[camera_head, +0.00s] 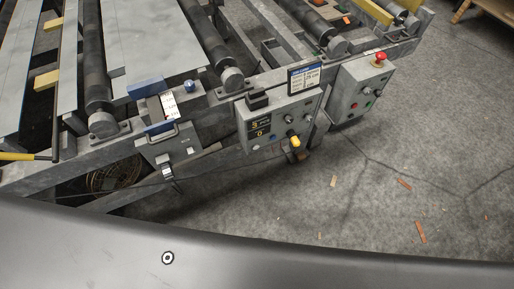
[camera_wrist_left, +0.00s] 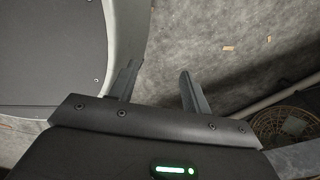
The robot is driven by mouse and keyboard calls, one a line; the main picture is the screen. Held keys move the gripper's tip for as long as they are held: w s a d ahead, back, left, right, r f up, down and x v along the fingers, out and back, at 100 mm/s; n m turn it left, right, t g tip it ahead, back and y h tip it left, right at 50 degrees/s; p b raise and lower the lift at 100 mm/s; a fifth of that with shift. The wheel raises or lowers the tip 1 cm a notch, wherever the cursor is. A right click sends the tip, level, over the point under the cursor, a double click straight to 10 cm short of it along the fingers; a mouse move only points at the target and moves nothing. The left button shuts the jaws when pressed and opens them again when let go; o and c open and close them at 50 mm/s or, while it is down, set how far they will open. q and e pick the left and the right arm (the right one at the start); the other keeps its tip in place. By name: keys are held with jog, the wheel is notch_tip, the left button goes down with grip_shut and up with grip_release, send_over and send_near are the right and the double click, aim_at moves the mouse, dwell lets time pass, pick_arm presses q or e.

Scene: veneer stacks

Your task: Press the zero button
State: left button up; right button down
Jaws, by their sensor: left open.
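A grey control box (camera_head: 247,130) hangs on the front rail of the roller frame in the head view. The labels are too small to tell which button is zero. My left gripper (camera_wrist_left: 158,70) shows only in the left wrist view. Its two fingers are apart with nothing between them, above the grey floor. No button shows in that view. My right gripper is not in view.
A second box (camera_head: 358,92) with a red mushroom button (camera_head: 380,58) stands to the right. A round fan grille (camera_wrist_left: 284,125) and a pale pipe (camera_wrist_left: 278,95) lie right of my gripper. The floor on the right is mostly clear.

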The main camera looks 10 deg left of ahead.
pick_arm(q)
grip_shut()
dwell(1.4)
